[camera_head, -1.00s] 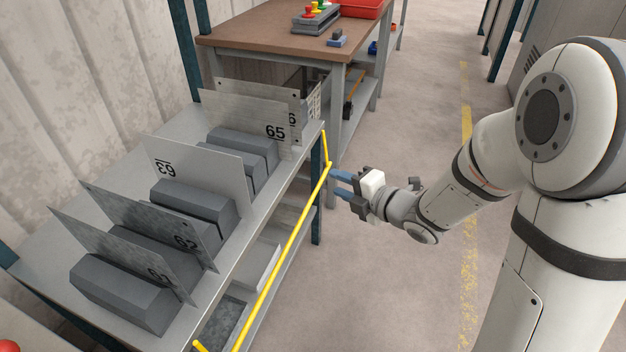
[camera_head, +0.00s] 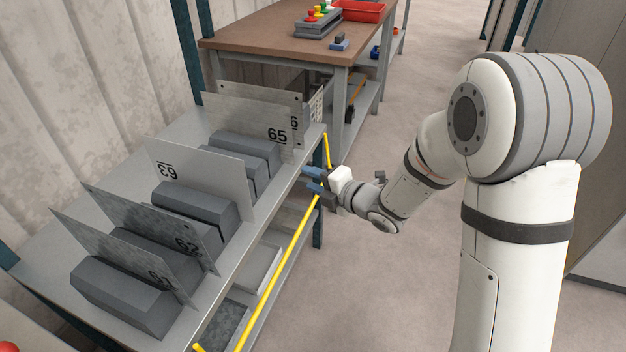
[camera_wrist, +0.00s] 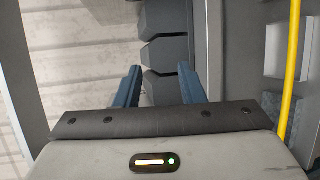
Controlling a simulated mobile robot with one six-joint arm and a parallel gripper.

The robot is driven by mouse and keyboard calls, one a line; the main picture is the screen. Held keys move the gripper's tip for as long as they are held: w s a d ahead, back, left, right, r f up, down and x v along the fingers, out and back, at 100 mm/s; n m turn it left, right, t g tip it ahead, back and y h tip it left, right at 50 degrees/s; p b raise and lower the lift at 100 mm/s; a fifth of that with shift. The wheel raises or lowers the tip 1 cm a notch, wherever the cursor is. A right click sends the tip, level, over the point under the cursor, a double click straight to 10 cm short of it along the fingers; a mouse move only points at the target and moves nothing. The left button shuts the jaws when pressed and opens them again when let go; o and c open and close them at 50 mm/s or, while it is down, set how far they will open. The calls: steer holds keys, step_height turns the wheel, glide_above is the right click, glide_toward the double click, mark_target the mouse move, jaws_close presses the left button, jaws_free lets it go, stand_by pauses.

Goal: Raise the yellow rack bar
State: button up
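The yellow rack bar (camera_head: 283,264) runs along the front of the rack, below its top shelf edge, with a short bent arm at its far end. My gripper (camera_head: 311,179) is near the far end of the bar and covers part of it in the head view. Its two blue fingers are apart with nothing between them. In the wrist view the gap between the fingers (camera_wrist: 158,88) faces the shelf and grey blocks. There the yellow bar (camera_wrist: 292,75) stands to the right, outside the fingers. Contact between gripper and bar cannot be told.
The rack's top shelf (camera_head: 222,262) holds several grey blocks and upright numbered metal plates (camera_head: 200,176). A lower shelf shows behind the bar. A brown-topped workbench (camera_head: 255,35) stands beyond the rack. The floor (camera_head: 370,290) right of the rack is clear.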

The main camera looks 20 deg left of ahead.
jaws_close()
stand_by(1.2)
steer(key=c, duration=0.7)
jaws_free()
steer(key=o, duration=0.8)
steer(key=shift+c, duration=0.2)
steer(key=v, duration=0.8)
